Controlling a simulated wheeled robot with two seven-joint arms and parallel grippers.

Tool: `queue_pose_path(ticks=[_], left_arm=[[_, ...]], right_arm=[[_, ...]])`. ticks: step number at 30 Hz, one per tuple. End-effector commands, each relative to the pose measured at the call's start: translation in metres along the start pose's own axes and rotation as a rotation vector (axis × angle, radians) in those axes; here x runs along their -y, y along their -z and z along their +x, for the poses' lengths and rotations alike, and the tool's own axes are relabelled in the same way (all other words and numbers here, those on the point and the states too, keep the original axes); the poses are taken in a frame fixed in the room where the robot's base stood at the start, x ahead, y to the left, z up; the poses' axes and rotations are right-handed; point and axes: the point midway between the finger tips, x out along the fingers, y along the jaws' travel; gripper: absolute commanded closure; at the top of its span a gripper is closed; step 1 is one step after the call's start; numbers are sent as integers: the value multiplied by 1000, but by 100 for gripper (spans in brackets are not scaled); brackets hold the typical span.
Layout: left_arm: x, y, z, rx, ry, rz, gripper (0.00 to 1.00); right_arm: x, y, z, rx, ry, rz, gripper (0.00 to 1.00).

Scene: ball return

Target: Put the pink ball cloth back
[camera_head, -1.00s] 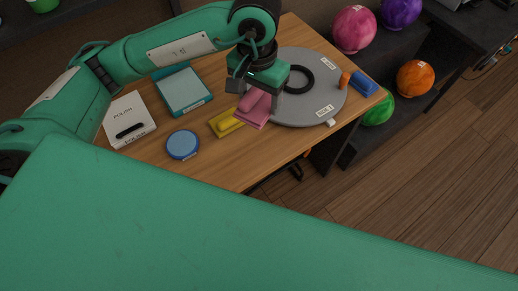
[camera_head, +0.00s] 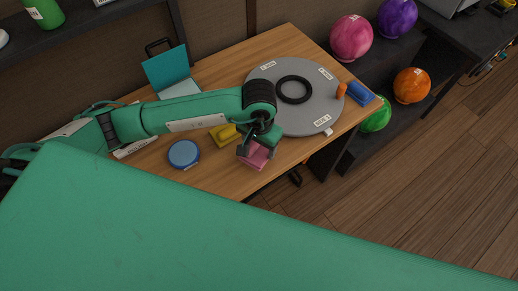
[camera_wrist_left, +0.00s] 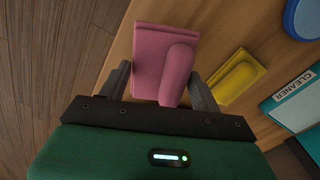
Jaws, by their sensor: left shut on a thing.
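The pink cloth (camera_head: 256,158) is a flat folded piece with a raised rounded ridge. My left gripper (camera_head: 258,147) is shut on it near the table's front edge. The left wrist view shows the pink cloth (camera_wrist_left: 165,55) between the two fingers, beside the table edge. I cannot tell whether it touches the table. A yellow cloth (camera_head: 225,135) of the same shape lies just left of it, and a blue cloth (camera_head: 359,94) lies at the table's right end. My right gripper is not in view.
A grey round plate (camera_head: 318,118) with a black ring (camera_head: 293,90) and an orange peg (camera_head: 341,90) fills the table's right part. A blue round tin (camera_head: 184,154) and an open teal case (camera_head: 166,68) stand left. Balls, including a pink ball (camera_head: 351,38), sit on shelves right.

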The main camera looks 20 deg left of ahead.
Motion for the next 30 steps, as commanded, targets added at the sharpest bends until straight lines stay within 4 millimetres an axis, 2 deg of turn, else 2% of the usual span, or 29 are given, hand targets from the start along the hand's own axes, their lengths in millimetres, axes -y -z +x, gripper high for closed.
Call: queue_pose_path(ticks=[5,9,14,21,22,25,30], left_arm=[[-1,-1,21,5,-1,-2,54],[-1,-1,36,3,-1,-1,54],[0,0,37,1,0,0,54],[0,0,40,0,0,0,54],[0,0,40,0,0,0,34],[0,0,39,1,0,0,14],[0,0,39,1,0,0,14]], right_arm=[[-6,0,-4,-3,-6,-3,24],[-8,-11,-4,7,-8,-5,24],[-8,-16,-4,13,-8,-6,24],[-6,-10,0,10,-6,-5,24],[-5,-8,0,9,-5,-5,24],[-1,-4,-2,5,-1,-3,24],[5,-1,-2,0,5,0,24]])
